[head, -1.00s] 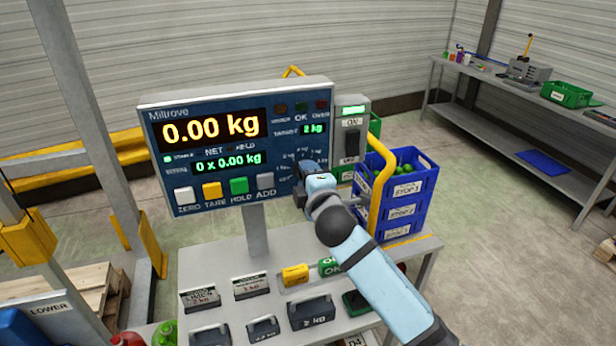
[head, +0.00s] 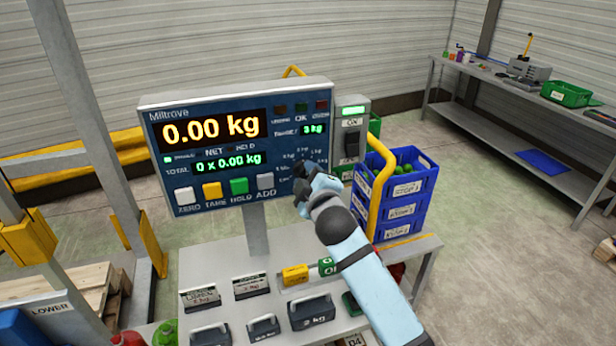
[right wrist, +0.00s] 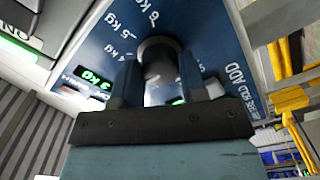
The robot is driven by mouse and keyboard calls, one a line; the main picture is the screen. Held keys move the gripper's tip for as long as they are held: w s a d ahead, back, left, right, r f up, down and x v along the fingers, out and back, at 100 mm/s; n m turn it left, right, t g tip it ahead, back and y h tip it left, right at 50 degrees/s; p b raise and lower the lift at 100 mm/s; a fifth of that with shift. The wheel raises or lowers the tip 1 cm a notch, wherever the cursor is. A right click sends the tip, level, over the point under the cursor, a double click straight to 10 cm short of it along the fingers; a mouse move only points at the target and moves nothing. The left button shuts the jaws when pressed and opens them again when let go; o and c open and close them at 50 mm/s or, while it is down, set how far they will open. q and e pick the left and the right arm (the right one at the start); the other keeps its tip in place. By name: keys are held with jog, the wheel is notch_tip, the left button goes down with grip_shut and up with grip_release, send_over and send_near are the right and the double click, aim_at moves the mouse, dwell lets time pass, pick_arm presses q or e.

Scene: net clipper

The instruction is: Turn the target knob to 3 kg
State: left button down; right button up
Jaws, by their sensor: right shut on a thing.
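The target knob (right wrist: 160,50) is a dark round knob on the blue panel of the scale indicator (head: 225,190), with kg marks printed around it in the right wrist view. My right gripper (head: 302,180) reaches the lower right of the panel. In the right wrist view, its two fingers (right wrist: 160,78) stand on either side of the knob, shut on it. In the head view the gripper mostly hides the knob. The target display (head: 314,129) reads 3 kg, and this also shows in the right wrist view (right wrist: 98,78). My left gripper is not in view.
A switch box (head: 351,130) adjoins the panel's right side. A yellow bent rail (head: 381,195) and a stack of blue crates (head: 405,210) stand close right of my arm. Weights (head: 311,311) and blocks lie on the bench (head: 205,258) below.

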jog(key=o, duration=0.9)
jog(key=b+v, duration=0.2)
jog(key=v, duration=1.1)
jog(key=shift+s+d, duration=0.1)
jog(key=shift+s, duration=0.25)
